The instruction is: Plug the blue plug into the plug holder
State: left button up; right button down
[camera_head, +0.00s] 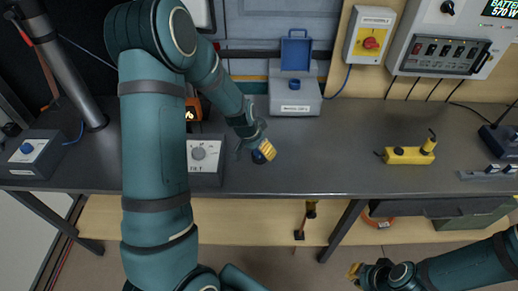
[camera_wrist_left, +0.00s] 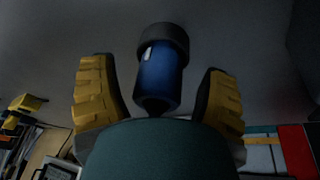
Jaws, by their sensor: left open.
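The blue plug (camera_wrist_left: 160,70) has a dark end cap and stands between the two yellow-padded fingers of my left gripper (camera_wrist_left: 160,95) in the left wrist view. Gaps show on both sides of it, so the gripper is open around it. In the head view my left gripper (camera_head: 264,151) is low over the workbench, with the blue plug (camera_head: 258,158) partly hidden by it. A grey box with a raised blue lid (camera_head: 295,97), which looks like the plug holder, stands behind it to the right. My right gripper (camera_head: 368,272) is at the lower right, off the bench's front; its opening is unclear.
A grey dial box (camera_head: 205,160) stands close left of my left gripper, partly behind my arm. A yellow device (camera_head: 408,155) lies on the right of the workbench (camera_head: 330,160). A red-knob box (camera_head: 370,36) hangs on the back wall. The bench middle is clear.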

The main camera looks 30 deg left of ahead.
pick_arm(q)
jog(key=v, duration=1.1)
jog(key=shift+r, duration=0.35)
